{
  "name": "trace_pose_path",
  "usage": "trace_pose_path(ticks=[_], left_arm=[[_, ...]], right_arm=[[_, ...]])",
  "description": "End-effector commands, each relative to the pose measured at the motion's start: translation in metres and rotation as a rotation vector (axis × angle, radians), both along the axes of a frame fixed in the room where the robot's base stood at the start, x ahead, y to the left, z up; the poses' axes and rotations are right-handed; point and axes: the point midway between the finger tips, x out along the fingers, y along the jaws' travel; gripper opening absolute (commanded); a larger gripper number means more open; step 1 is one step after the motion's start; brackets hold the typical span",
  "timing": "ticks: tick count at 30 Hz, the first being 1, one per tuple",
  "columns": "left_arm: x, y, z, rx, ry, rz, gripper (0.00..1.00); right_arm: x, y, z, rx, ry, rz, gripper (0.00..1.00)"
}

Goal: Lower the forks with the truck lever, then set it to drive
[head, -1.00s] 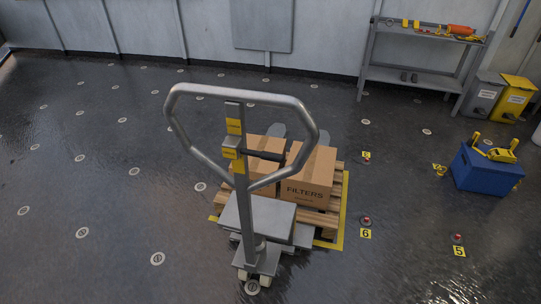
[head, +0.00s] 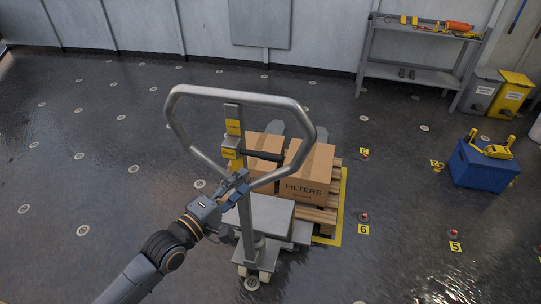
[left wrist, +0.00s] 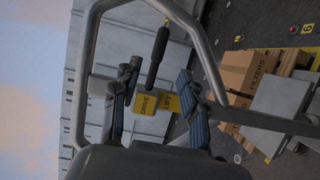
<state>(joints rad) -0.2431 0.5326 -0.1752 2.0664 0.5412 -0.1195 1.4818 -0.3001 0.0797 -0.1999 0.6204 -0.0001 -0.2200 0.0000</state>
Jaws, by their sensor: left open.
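The pallet truck's grey loop handle (head: 303,112) stands upright in the middle of the head view. The black lever (head: 262,155) sticks out to the right from the post inside the loop. My left gripper (head: 238,180) is open and empty at the lower part of the loop, near the post. In the left wrist view its fingers (left wrist: 156,88) stand either side of the labels, with the lever (left wrist: 158,58) beyond them. My right gripper is not in view.
Cartons (head: 309,170) marked FILTERS sit on a wooden pallet (head: 318,215) behind the handle. A blue box (head: 482,168) stands on the floor at the right. A shelf (head: 420,76) and bins (head: 512,93) line the back wall. The floor at the left is clear.

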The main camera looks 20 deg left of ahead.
Motion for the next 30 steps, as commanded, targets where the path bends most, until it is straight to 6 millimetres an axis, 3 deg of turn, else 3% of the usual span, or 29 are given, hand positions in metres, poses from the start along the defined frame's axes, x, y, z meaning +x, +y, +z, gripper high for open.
trace_pose_path(ticks=[16,22,30], left_arm=[[0.095,-0.039,0.002,0.002,-0.002,0.001,0.43],[0.111,-0.046,0.000,0.003,-0.001,0.001,0.43],[0.114,-0.048,-0.001,0.003,-0.001,0.000,0.43]], right_arm=[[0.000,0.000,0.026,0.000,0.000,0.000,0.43],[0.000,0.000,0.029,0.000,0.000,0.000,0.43],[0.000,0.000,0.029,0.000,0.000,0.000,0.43]])
